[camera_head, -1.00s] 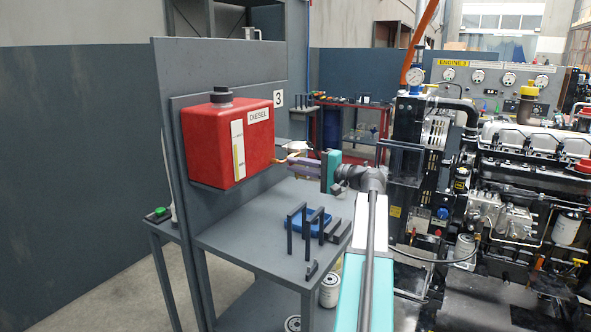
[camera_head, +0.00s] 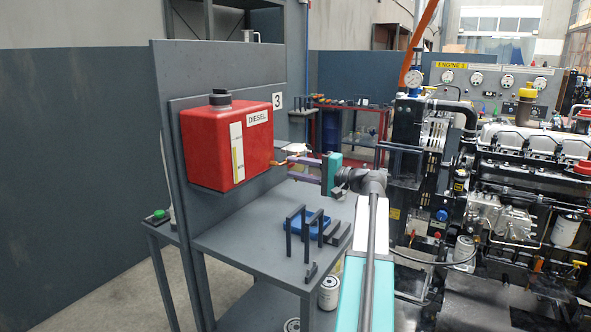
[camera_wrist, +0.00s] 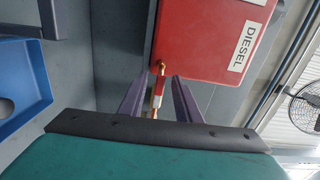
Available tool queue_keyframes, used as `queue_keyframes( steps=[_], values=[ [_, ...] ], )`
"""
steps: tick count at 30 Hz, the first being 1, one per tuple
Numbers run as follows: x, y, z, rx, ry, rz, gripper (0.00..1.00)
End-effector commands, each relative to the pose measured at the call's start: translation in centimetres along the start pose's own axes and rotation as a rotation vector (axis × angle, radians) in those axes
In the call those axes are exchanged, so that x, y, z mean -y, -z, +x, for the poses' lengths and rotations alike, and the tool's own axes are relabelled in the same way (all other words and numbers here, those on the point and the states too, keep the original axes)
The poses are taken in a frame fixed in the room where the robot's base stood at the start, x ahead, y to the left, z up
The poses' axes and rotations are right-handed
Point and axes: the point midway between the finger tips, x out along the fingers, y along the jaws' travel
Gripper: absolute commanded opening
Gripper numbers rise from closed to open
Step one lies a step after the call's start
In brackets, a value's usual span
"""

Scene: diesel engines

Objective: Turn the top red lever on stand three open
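The red diesel tank (camera_head: 225,140) with a white DIESEL label is mounted on the grey panel of stand three (camera_head: 279,101). It also shows in the wrist view (camera_wrist: 205,40). A copper-coloured pipe (camera_wrist: 160,68) comes out at the tank's lower corner, and a small red lever (camera_wrist: 158,88) with a pale part below it sits on this pipe. My gripper (camera_head: 290,164) is beside the tank's outlet. In the wrist view, its two purple fingers (camera_wrist: 160,84) are apart, one on each side of the lever and pipe. I see gaps on both sides.
Below the gripper is the grey stand table (camera_head: 225,240) with a blue tray (camera_head: 307,221) and dark upright brackets (camera_head: 289,235). An engine (camera_head: 520,190) with gauges stands at the right. In the wrist view, the blue tray (camera_wrist: 20,85) is at the left.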

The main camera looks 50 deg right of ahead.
Motion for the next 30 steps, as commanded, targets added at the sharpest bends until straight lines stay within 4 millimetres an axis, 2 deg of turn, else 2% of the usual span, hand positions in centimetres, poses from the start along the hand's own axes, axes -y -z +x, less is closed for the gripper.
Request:
queue_keyframes(
  steps=[8, 22, 30],
  values=[
    [0.0, 0.0, -3.1, -0.003, 0.000, 0.000, 0.30],
    [-0.1, 0.0, -10.6, -0.002, -0.001, -0.001, 0.30],
    [-0.1, -0.1, -13.1, 0.000, -0.001, 0.000, 0.30]
  ],
)
